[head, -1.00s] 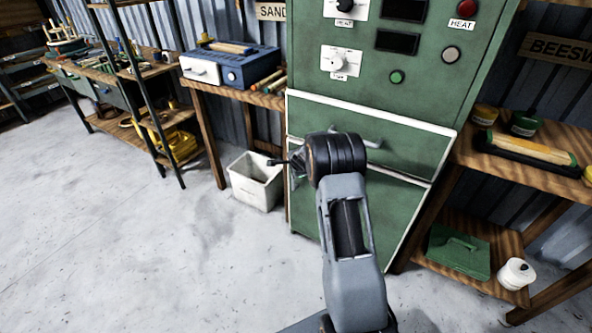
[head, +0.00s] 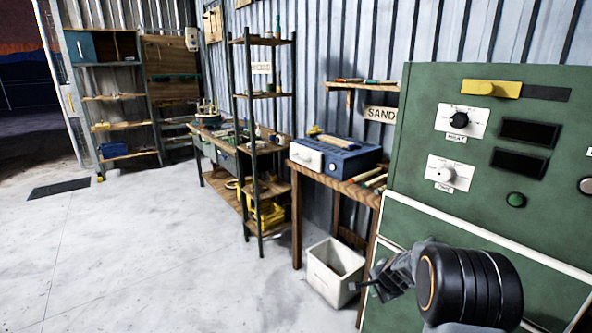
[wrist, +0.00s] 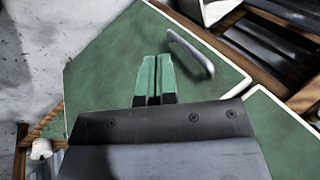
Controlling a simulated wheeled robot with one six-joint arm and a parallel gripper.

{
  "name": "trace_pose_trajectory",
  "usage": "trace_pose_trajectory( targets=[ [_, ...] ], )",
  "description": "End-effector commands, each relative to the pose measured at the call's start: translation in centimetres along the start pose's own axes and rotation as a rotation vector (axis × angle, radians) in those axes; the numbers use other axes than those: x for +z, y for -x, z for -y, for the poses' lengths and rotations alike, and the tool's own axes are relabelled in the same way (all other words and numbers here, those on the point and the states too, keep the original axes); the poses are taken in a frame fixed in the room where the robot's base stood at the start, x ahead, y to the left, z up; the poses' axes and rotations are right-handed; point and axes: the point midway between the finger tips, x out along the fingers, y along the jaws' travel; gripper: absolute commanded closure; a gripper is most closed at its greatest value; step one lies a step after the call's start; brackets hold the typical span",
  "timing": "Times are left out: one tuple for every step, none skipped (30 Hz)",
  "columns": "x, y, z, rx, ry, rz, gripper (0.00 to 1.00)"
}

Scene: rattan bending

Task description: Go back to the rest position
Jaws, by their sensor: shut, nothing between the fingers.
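My gripper (wrist: 154,80) shows in the wrist view with its two green-tipped fingers together and nothing between them. Behind the fingers is a green door panel with a white edge and a grey bar handle (wrist: 190,52); I cannot judge the gap to it. In the head view my arm stands at the lower right, in front of the green cabinet (head: 480,195). My gripper's end there is partly hidden by the arm's black joint, and its fingertips are not clear.
A white bin (head: 333,272) stands on the floor left of my arm. A wooden bench with a blue box (head: 350,160) and a dark-framed shelf (head: 262,95) stand along the wall. A dark mat (head: 58,189) lies far left. The concrete floor (head: 140,260) at left is clear.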

Motion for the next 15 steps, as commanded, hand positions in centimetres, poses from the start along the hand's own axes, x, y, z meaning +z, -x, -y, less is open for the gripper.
trace_pose_trajectory(
  targets=[
    [1.8,2.5,-0.4,0.035,0.119,0.046,1.00],
    [2.9,3.8,-0.8,0.058,0.193,0.074,1.00],
    [4.2,5.7,-1.4,0.086,0.289,0.108,1.00],
    [5.3,7.2,-1.8,0.106,0.360,0.133,1.00],
    [6.2,8.8,-2.1,0.124,0.431,0.155,1.00],
    [7.5,11.0,-2.7,0.149,0.521,0.182,1.00],
    [8.4,12.7,-3.1,0.166,0.589,0.200,1.00],
    [9.2,14.4,-3.5,0.183,0.657,0.216,1.00],
    [10.3,16.7,-4.1,0.205,0.744,0.233,1.00],
    [11.0,18.4,-4.6,0.220,0.807,0.243,1.00],
    [11.7,20.1,-5.0,0.235,0.866,0.251,1.00],
    [12.5,22.2,-5.6,0.252,0.939,0.257,1.00],
    [13.0,23.6,-6.0,0.263,0.987,0.257,1.00],
    [13.4,25.0,-6.4,0.273,1.032,0.255,1.00],
    [13.9,26.6,-6.8,0.282,1.081,0.249,1.00]
  ],
)
